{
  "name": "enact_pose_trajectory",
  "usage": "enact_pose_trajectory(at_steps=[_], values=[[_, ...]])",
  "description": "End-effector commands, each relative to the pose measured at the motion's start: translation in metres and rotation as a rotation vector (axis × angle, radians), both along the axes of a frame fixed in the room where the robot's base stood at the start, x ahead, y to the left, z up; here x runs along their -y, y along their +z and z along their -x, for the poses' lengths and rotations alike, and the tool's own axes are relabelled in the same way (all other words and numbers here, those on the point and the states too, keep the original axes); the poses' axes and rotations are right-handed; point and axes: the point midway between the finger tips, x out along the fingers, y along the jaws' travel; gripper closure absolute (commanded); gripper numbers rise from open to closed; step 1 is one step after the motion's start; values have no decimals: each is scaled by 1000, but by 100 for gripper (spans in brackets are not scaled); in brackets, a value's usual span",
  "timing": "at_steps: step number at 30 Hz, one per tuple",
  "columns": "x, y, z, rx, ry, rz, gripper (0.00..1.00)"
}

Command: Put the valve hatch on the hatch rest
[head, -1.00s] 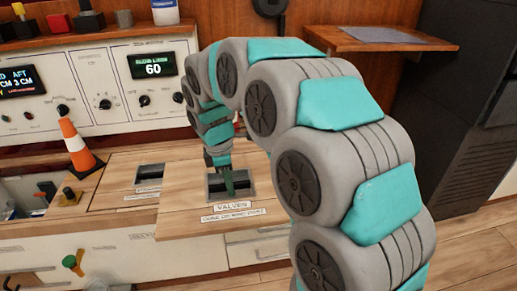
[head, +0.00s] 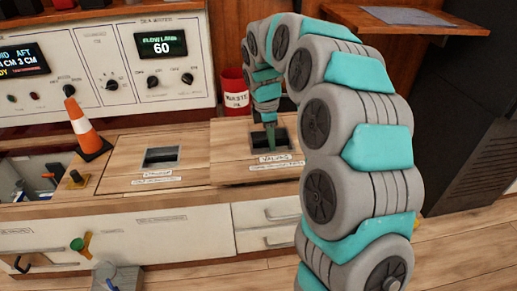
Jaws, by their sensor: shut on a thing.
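The valve hatch (head: 232,152) is a flat wooden panel with a dark recessed grip and a label reading VALVES. It is at the right end of the counter in the head view. My gripper (head: 271,141) reaches down into the recess and is shut on the hatch there. The fingertips are partly hidden in the recess. The hatch looks level; I cannot tell how far it is above the surface under it. No surface is marked as the hatch rest in a way I can read.
A second wooden hatch (head: 125,163) with its own recess lies to the left. An orange and white cone (head: 84,130) stands beyond it, near an open bay. A red waste bin (head: 236,103) stands behind the valve hatch. A wooden shelf (head: 345,16) is at upper right.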

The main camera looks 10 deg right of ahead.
Motion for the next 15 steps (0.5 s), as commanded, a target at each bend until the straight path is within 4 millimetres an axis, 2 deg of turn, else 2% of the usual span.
enact_pose_trajectory(at_steps=[3, 13, 15], values=[[11, 0, -10, 3, -1, 0, 100], [25, -2, -20, 1, -1, 0, 100], [25, -11, -19, -1, 1, 0, 100]])
